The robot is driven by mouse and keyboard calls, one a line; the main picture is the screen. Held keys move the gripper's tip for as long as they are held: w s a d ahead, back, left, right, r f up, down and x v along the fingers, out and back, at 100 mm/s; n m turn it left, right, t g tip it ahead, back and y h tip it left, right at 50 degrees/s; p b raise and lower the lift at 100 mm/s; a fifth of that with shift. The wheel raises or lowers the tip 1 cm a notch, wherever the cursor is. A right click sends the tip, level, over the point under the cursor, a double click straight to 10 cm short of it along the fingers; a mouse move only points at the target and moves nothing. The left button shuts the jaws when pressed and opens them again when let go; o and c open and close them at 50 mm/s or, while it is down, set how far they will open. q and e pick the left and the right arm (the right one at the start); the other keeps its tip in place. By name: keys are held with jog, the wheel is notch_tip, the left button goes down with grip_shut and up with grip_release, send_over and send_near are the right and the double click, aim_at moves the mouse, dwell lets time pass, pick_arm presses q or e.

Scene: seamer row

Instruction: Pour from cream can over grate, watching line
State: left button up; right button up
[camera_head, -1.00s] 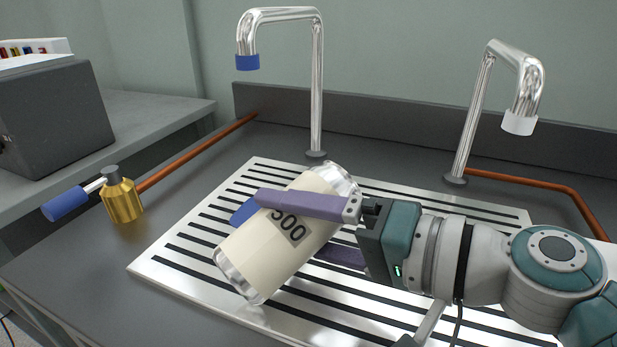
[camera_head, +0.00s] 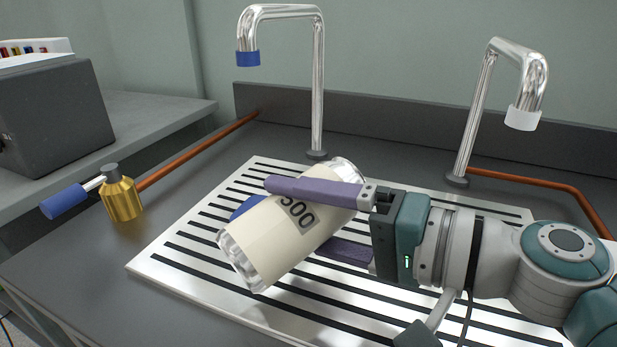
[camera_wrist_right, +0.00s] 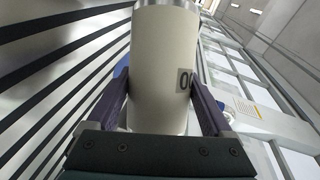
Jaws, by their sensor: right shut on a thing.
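The cream can (camera_head: 272,245) has silver ends and a grey label reading "500". It is tilted far over above the slotted grate (camera_head: 190,262), its lower end toward the lower left and its upper end toward the upper right. My right gripper (camera_head: 318,218) is shut on the can, with purple fingers on either side of its body. The right wrist view shows the can (camera_wrist_right: 160,70) between both fingers. No stream of liquid shows. A blue thing (camera_head: 248,207) is partly hidden behind the can. My left gripper is out of view.
A tap with a blue end (camera_head: 248,58) and one with a white end (camera_head: 522,118) stand behind the grate. A brass valve (camera_head: 122,198) with a blue handle is at the left. A grey box (camera_head: 55,115) sits on the side counter.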

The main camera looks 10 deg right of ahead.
aim_at(320, 175)
jog(key=shift+w+d+r+m+y, duration=0.15)
jog(key=shift+d+r+m+y, duration=0.1)
jog(key=shift+d+m+y, duration=0.05)
jog(key=shift+r+m, duration=0.2)
jog(key=shift+m, duration=0.1)
dwell(0.3)
jog(key=shift+w+d+r+m+y+b, duration=0.1)
jog(key=shift+d+r+m+y+b, duration=0.15)
jog(key=shift+r+m+b, duration=0.2)
dwell(0.4)
jog(key=shift+r+m+t, duration=0.25)
jog(key=shift+m+t, duration=0.05)
jog(key=shift+m, duration=0.15)
dwell(0.5)
jog(key=shift+w+d+r+m+y, duration=0.1)
jog(key=shift+d+r+m+y, duration=0.1)
jog(key=shift+m+y, duration=0.2)
dwell(0.4)
jog(key=shift+w+d+r+m+t+b, duration=0.15)
jog(key=shift+d+r+m+t+b, duration=0.2)
jog(key=shift+m, duration=0.45)
dwell(0.5)
